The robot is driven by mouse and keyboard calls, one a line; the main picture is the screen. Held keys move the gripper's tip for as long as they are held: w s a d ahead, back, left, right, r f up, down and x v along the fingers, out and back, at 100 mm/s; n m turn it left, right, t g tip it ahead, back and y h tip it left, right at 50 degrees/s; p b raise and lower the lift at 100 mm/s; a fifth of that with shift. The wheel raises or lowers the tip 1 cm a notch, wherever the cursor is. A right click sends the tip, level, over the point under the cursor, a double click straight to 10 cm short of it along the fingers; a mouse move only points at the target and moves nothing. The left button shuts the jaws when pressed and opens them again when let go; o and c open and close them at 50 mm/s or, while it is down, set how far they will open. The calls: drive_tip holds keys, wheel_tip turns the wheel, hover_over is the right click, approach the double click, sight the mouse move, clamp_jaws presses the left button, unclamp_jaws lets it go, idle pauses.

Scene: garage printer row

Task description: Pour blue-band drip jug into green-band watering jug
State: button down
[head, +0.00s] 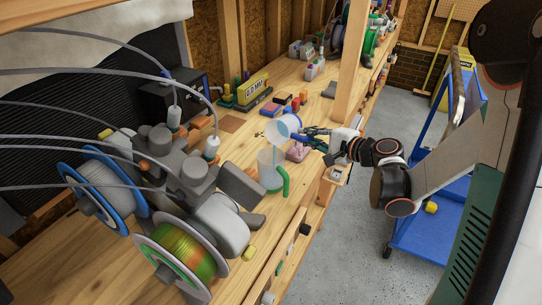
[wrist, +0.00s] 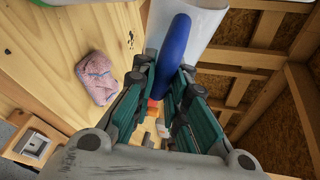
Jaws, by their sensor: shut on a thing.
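The blue-band drip jug (head: 289,121) is tilted well over above the bench, its mouth turned down towards the green-band watering jug (head: 268,172). Blue liquid shows at its mouth, and a pale streak seems to run down to the lower jug. The green-band jug stands upright on the bench, its green handle at the right. My gripper (head: 312,131) is at the right of the drip jug, shut on its blue handle. In the wrist view the blue handle (wrist: 176,48) lies between the fingers of my gripper (wrist: 172,82), with the pale jug body (wrist: 203,24) behind.
Spool machines (head: 180,165) crowd the bench left of the green-band jug. A pink cloth-like lump (head: 298,152) lies close at its right; it also shows in the wrist view (wrist: 97,77). A wooden post (head: 350,75) rises behind. A blue cart (head: 430,225) stands in the aisle.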

sight(295, 127)
drive_tip(key=shift+s+a+r+n+t+b, duration=0.4)
drive_tip(key=shift+s+r+n+t+b, duration=0.1)
drive_tip(key=shift+s+n, duration=0.1)
idle(1.6)
drive_tip(key=shift+s+a+r+n+t+b, duration=0.2)
drive_tip(key=shift+r+n+t+b, duration=0.15)
drive_tip(key=shift+n, duration=0.15)
drive_tip(key=shift+s+a+r+n+t+b, duration=0.1)
drive_tip(key=shift+s+r+n+t+b, duration=0.05)
drive_tip(key=shift+r+n+t+b, duration=0.3)
idle(1.9)
drive_tip(key=shift+w+d+f+m+g+p, duration=0.25)
drive_tip(key=shift+f+m+g+p, duration=0.2)
drive_tip(key=shift+m+g+p, duration=0.35)
drive_tip(key=shift+w+f, duration=0.15)
drive_tip(key=shift+f, duration=0.2)
